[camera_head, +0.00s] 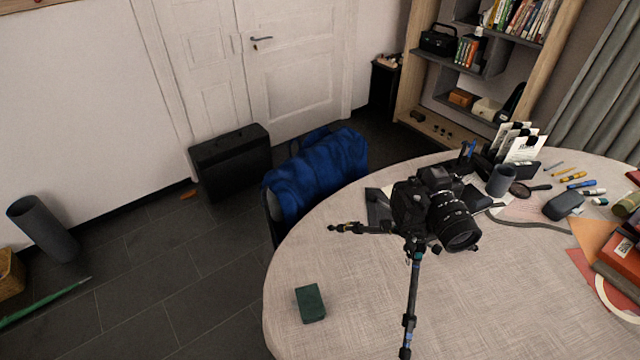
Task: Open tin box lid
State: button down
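A small dark green box (311,303), which looks like the tin box, sits near the left front edge of the round table (370,300). Its top looks closed, but the lid seam is too small to make out. Nothing touches the box. My gripper is not in view.
A black camera (412,205) on a tripod (409,320) stands right of the box, its handle reaching left. A dark case (563,206), grey cup (501,181), pens and books crowd the table's right side. The tabletop around the box is clear. A blue-draped chair (315,175) stands behind.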

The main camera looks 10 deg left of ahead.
aim_at(309, 302)
jog(key=u, duration=0.8)
